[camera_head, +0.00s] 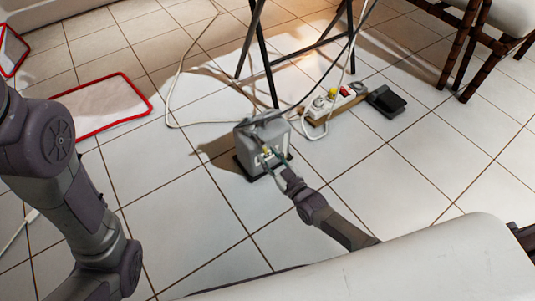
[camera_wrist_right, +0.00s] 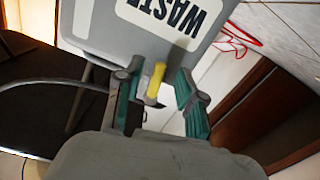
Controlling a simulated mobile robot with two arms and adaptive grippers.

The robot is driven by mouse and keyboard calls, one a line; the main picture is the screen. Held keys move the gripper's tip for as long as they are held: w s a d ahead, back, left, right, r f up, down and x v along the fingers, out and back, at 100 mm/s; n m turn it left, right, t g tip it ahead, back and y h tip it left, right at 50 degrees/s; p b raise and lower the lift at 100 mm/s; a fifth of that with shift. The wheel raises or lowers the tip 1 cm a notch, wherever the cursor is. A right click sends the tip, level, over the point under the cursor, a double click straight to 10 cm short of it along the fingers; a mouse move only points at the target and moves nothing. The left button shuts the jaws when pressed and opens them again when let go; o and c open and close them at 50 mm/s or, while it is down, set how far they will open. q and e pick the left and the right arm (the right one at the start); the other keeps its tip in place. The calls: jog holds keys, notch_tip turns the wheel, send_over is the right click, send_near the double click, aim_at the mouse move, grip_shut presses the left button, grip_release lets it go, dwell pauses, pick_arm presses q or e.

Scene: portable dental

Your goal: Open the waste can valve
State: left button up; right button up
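The grey waste can (camera_head: 247,138) stands on a dark base on the tiled floor in the head view. In the right wrist view the can (camera_wrist_right: 100,20) fills the top, with a white "WASTE" label. A yellow valve handle (camera_wrist_right: 156,80) sticks out of the can toward the camera; a small yellow spot of it shows in the head view (camera_head: 266,151). My right gripper (camera_head: 273,161) is at the can's front. In the wrist view its two green-padded fingers (camera_wrist_right: 157,92) are apart, one on each side of the valve, with gaps visible. My left gripper is out of view.
A power strip (camera_head: 335,103) with plugs and a black pedal (camera_head: 386,101) lie right of the can. Black stand legs (camera_head: 268,70) rise behind it. A white cable (camera_head: 172,100) loops on the floor. A red-edged white mat (camera_head: 105,105) lies left. Tiles in front are clear.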

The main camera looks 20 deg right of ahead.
jog(key=v, duration=1)
jog(key=shift+s, duration=0.35)
jog(key=shift+d, duration=0.1)
